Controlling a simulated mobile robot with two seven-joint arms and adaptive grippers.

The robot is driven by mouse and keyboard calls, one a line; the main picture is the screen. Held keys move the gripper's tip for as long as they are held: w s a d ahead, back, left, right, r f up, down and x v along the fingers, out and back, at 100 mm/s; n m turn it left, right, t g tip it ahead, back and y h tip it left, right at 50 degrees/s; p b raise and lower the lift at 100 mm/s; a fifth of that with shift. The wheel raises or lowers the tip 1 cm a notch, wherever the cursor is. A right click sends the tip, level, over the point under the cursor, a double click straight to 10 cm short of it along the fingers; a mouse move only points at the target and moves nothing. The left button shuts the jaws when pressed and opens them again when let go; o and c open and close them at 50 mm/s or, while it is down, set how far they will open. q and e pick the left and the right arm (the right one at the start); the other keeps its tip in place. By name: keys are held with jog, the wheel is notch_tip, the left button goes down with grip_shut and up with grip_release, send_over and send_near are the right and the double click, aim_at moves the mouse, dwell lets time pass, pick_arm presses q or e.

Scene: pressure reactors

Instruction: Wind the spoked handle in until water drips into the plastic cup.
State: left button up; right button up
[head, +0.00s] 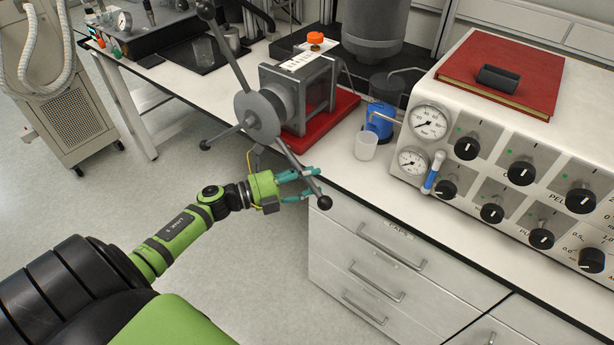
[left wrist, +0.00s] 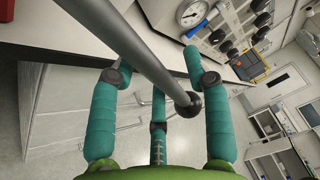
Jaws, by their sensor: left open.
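The spoked handle (head: 258,115) is a grey hub with long rods ending in dark balls, on the front of a grey press (head: 301,88) with a red base. My left gripper (head: 306,184) is at the lower right spoke, near its ball end (head: 324,202). Whether a finger touches the spoke is unclear. The plastic cup (head: 366,146) stands on the bench right of the press; no water is visible in it. My right gripper is not in view.
A control panel with gauges and knobs (head: 510,150) is to the right, with a red book (head: 505,68) on top. White drawers (head: 390,265) are below the bench edge. Open floor lies to the left.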

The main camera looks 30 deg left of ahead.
pick_arm(q)
grip_shut()
jog(key=a+f+m+g+y+b, duration=0.1)
jog(key=a+f+m+y+b, duration=0.1)
jog(key=a+f+b, duration=0.3)
notch_tip(320, 180, down, 2)
jog(key=shift+w+f+m+g, duration=0.15)
jog(key=shift+f+m+g, duration=0.2)
jog(key=shift+m, duration=0.55)
jog(key=shift+r, duration=0.1)
grip_release()
jog(key=shift+r, duration=0.1)
